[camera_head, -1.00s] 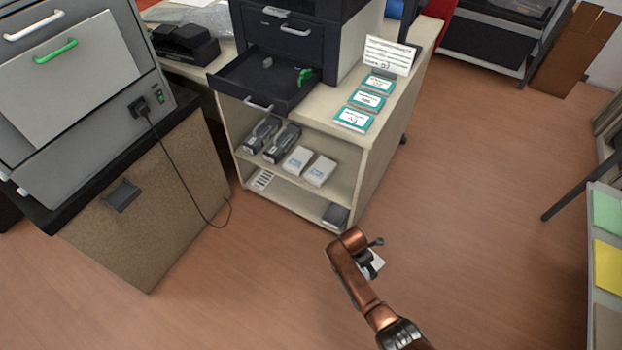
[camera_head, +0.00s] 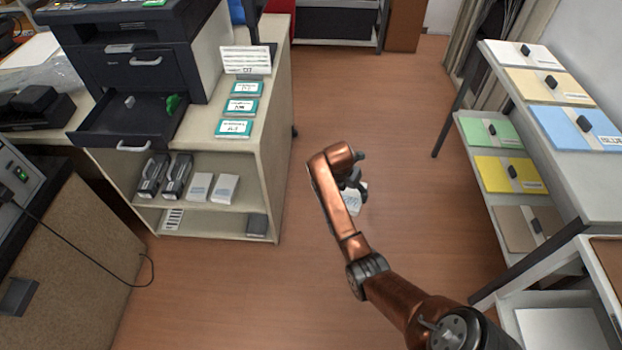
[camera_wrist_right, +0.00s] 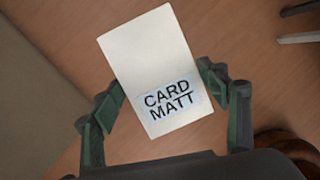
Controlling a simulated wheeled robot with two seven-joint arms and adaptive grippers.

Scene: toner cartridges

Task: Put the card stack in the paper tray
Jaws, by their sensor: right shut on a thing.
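The card stack (camera_wrist_right: 152,62) is a white block labelled "CARD MATT". My right gripper (camera_wrist_right: 160,90) is shut on it, one finger at each long side. In the head view the card stack (camera_head: 353,200) shows partly behind my right gripper (camera_head: 354,182), held in the air over open floor, right of the printer cabinet. The paper tray (camera_head: 130,118) is a dark open drawer pulled out of the printer at the left. My left gripper is out of view.
The cabinet (camera_head: 268,120) carries teal-labelled boxes (camera_head: 240,106) and a sign (camera_head: 246,62) beside the printer. Its shelves hold cartridges and white boxes (camera_head: 224,187). A rack (camera_head: 520,140) with coloured paper stands at the right. The wooden floor between is clear.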

